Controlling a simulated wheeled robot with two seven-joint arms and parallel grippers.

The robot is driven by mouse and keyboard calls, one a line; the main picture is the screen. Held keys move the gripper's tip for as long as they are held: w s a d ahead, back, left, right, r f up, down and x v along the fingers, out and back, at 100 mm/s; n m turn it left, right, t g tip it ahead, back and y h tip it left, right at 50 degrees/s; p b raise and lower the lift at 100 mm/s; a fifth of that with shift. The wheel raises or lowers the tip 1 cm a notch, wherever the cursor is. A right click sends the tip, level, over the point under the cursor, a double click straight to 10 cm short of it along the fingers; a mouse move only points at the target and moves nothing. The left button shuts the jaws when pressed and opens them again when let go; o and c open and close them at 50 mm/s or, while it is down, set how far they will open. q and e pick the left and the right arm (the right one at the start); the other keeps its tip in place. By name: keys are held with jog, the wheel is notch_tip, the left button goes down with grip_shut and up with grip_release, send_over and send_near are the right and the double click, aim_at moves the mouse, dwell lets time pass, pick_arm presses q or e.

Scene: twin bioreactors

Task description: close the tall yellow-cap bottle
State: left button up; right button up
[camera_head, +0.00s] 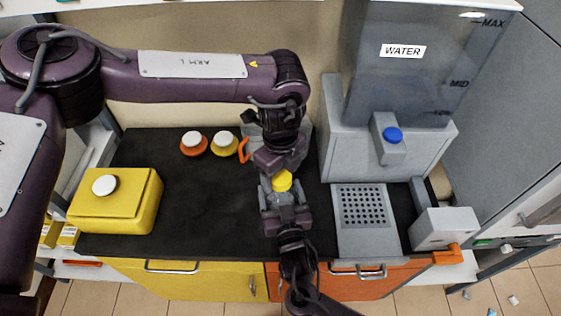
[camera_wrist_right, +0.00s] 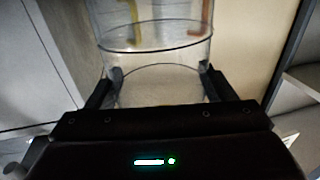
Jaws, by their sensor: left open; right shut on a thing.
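The yellow cap (camera_head: 282,181) shows between my two grippers, above the black worktop's middle. My left gripper (camera_head: 279,164) is open and points down right at the cap; I cannot tell whether it touches it. My right gripper (camera_head: 285,200) comes from the front, just below the cap. In the right wrist view, my right gripper (camera_wrist_right: 163,85) is shut on a clear, see-through bottle (camera_wrist_right: 155,60), its fingers on both sides of it. In the head view the bottle's body is mostly hidden by the grippers. I cannot tell how the cap sits on the bottle.
A grey vessel with an orange handle (camera_head: 244,150) stands behind my left gripper. Small orange (camera_head: 194,150) and yellow (camera_head: 224,151) white-topped containers stand to its left. A yellow box (camera_head: 115,213) is at far left. The water tank (camera_head: 400,75) and perforated tray (camera_head: 366,241) are right.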

pick_arm(q)
jog(key=shift+f, duration=0.35)
jog(key=shift+c, duration=0.4)
jog(key=c, duration=0.9)
jog(key=o, duration=1.1)
notch_tip(320, 180, up, 12)
